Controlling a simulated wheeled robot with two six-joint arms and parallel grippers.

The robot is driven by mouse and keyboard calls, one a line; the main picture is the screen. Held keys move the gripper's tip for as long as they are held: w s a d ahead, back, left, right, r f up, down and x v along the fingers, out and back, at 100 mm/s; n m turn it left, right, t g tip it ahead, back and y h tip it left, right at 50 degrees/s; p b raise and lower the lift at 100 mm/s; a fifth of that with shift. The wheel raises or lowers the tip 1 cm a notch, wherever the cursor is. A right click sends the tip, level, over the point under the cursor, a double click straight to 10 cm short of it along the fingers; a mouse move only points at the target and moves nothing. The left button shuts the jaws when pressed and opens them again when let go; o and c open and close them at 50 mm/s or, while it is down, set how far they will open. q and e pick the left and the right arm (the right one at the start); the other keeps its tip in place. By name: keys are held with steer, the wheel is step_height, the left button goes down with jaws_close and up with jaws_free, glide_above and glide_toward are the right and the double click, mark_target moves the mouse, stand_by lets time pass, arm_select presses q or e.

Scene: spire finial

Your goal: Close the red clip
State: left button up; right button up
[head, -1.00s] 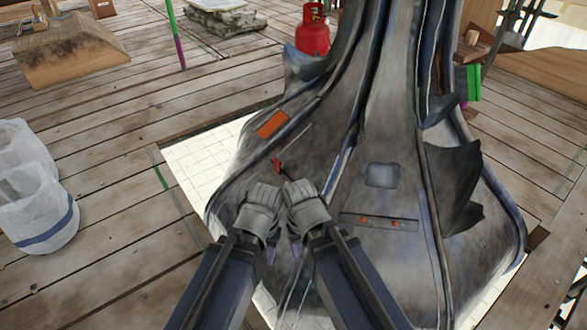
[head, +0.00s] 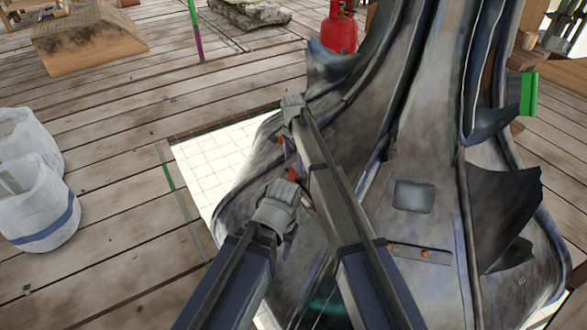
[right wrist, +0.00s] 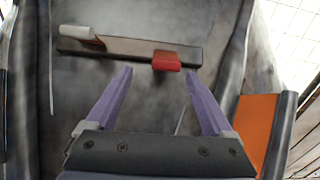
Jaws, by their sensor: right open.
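The red clip (head: 292,174) is a small red tab on the left side of the dark grey metal spire skirt, between my two grippers in the head view. In the right wrist view the red clip (right wrist: 166,60) stands out from a narrow metal bar (right wrist: 130,47) and lies just beyond my fingertips. My right gripper (right wrist: 159,72) is open and empty, its purple fingers pointing at the bar. In the head view my right gripper (head: 290,155) reaches past the clip, its fingers mostly hidden. My left gripper (head: 288,238) is low near the skirt; its jaws are unclear.
A pale grey tab (right wrist: 82,33) sits at the bar's other end. An orange patch (right wrist: 256,128) is right of my fingers. Torn metal flaps (head: 500,205) jut from the skirt's right. White sacks (head: 38,200) stand on the plank floor at left; a red gas bottle (head: 340,30) stands behind.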

mark_target(293, 170)
steer(key=shift+w+a, duration=0.1)
steer(key=shift+w, duration=0.55)
step_height(293, 170, down, 8)
steer(key=b, duration=0.8)
steer(key=shift+s, duration=0.1)
steer(key=shift+r, duration=0.1)
